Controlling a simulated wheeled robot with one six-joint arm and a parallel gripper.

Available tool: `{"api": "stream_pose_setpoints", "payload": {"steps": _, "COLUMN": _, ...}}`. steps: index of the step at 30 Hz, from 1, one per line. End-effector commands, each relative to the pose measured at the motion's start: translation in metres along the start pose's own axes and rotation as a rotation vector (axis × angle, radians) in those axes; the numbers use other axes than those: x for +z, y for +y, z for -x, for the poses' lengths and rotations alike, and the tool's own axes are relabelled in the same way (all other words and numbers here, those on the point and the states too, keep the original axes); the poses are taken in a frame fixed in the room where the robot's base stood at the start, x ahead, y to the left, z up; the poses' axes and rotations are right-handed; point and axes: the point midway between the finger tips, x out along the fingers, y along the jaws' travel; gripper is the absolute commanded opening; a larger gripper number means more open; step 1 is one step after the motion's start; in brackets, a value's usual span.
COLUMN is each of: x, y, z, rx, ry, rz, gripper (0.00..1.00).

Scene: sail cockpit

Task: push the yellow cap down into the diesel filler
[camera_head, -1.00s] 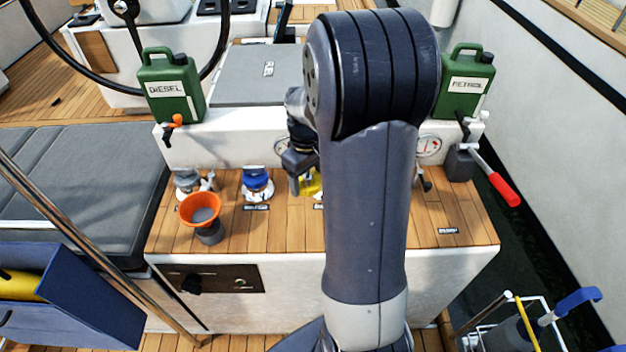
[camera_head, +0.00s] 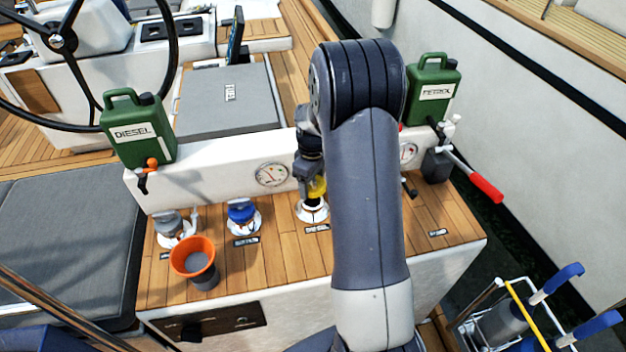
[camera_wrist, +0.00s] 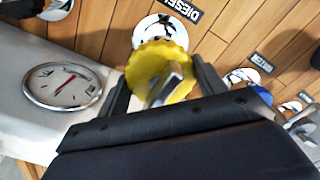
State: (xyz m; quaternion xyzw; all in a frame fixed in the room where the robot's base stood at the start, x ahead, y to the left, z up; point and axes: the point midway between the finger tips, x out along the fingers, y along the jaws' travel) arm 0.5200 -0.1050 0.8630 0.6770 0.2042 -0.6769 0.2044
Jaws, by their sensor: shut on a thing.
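The yellow cap (camera_wrist: 160,72) is between the two fingers of my gripper (camera_wrist: 162,88) in the wrist view, and the fingers are shut on it. In the head view the cap (camera_head: 317,187) shows partly behind my arm, above the white-rimmed diesel filler (camera_head: 312,211). The filler's white flange (camera_wrist: 160,26) shows just past the cap in the wrist view, beside the DIESEL label (camera_wrist: 182,10). The cap hides the filler's opening, so I cannot tell whether they touch. My gripper (camera_head: 316,182) points down over the filler in the head view.
A blue cap (camera_head: 241,212) sits on another filler to the left. An orange funnel (camera_head: 193,258) stands near the front left. Green diesel (camera_head: 138,130) and petrol (camera_head: 433,90) cans stand on the white ledge. A red-handled lever (camera_head: 472,178) juts out at right.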

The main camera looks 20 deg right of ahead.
Motion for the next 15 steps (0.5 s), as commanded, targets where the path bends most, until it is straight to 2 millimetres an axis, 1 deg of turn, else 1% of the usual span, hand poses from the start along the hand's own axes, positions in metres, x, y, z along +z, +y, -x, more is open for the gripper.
{"api": "stream_pose_setpoints", "payload": {"steps": 1, "x": 0.000, "y": 0.000, "z": -0.009, "rx": 0.000, "ry": 0.000, "rz": 0.000, "gripper": 0.39}}
{"api": "stream_pose_setpoints", "payload": {"steps": 7, "x": 0.000, "y": 0.000, "z": -0.030, "rx": 0.000, "ry": 0.000, "rz": -0.001, "gripper": 0.39}}
{"api": "stream_pose_setpoints", "payload": {"steps": 10, "x": 0.000, "y": 0.000, "z": -0.038, "rx": 0.000, "ry": 0.000, "rz": -0.001, "gripper": 0.39}}
{"api": "stream_pose_setpoints", "payload": {"steps": 15, "x": 0.000, "y": 0.000, "z": -0.041, "rx": 0.000, "ry": 0.000, "rz": -0.001, "gripper": 0.39}}
